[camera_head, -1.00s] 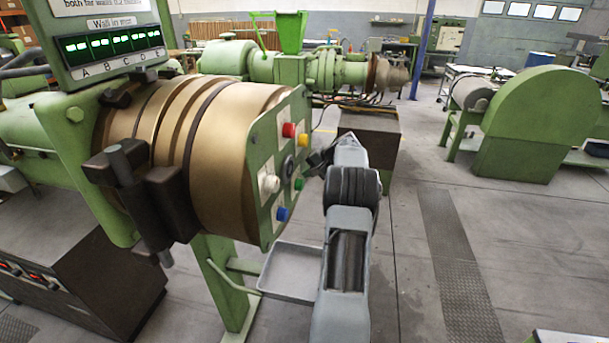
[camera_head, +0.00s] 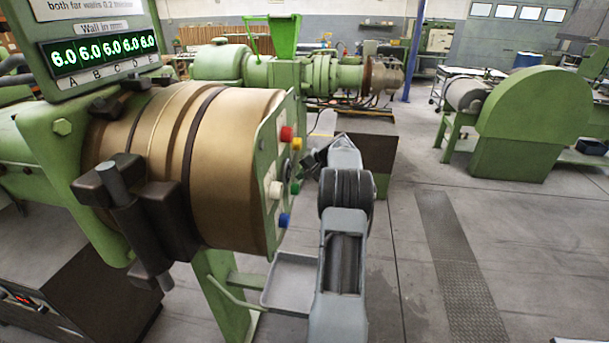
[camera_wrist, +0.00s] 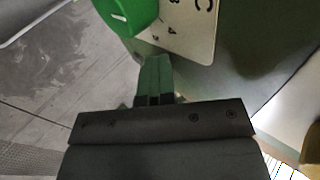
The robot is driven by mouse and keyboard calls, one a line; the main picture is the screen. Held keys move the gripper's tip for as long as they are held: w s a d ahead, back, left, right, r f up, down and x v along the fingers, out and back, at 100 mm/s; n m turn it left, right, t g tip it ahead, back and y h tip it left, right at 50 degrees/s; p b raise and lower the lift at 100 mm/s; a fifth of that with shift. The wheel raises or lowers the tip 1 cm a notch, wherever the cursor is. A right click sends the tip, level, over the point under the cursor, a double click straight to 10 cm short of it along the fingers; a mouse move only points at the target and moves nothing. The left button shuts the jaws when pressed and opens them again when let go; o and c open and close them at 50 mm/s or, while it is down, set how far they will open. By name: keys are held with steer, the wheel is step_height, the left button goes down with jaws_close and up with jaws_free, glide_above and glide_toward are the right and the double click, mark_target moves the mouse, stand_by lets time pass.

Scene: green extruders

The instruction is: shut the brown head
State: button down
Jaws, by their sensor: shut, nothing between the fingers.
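The brown head (camera_head: 232,150) is a large golden-brown cylinder on the near green extruder, with dark bands and a dark clamp block (camera_head: 165,215). Its right end carries a green face plate (camera_head: 266,160) with red, yellow, white, green and blue knobs, seen nearly edge-on. My gripper (camera_head: 311,160) is just right of this plate, partly hidden behind my wrist. In the wrist view my gripper (camera_wrist: 155,78) is shut and empty, its fingertips close below a green knob (camera_wrist: 128,14) on a pale marked dial plate (camera_wrist: 195,28). Contact cannot be told.
A display panel (camera_head: 100,52) reading 6.0 in every field stands above the head. A grey tray (camera_head: 290,284) hangs below the plate. A brown cabinet (camera_head: 372,150) stands behind my arm. A green machine (camera_head: 530,125) is at the right; the floor between is open.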

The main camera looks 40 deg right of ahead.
steer(key=s+d+f+b+v, duration=0.1)
steer(key=d+f+v, duration=0.1)
steer(key=v, duration=1.1)
